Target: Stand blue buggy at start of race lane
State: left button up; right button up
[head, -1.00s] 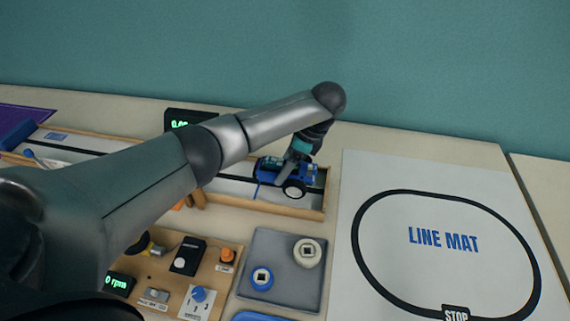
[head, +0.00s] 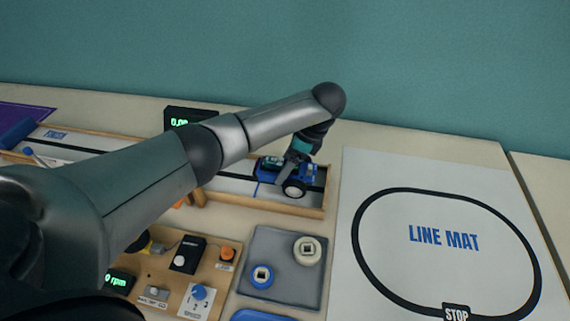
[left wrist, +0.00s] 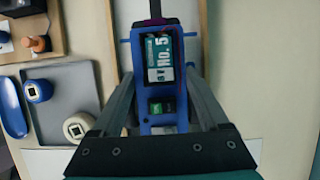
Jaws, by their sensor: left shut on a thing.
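The blue buggy (head: 270,169) is at the right end of the race lane (head: 233,185), a white strip with a black centre line and wooden side rails. It looks upright, with a white-hubbed wheel facing me. My left gripper (head: 298,158) reaches down over it from above. In the left wrist view the two fingers are shut on the sides of the buggy (left wrist: 157,70), whose top carries a "No. 5" label. Whether its wheels touch the lane I cannot tell. My right gripper is not in view.
A grey tray (head: 284,292) with a blue and a white wheel stands in front of the lane. A wooden control board (head: 221,285) with knobs is left of it. The line mat (head: 395,178) lies to the right. A dark display (head: 190,116) stands behind the lane.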

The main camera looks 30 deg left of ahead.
pick_arm(q)
jog(key=shift+f, duration=0.7)
dwell(1.2)
jog(key=o, duration=1)
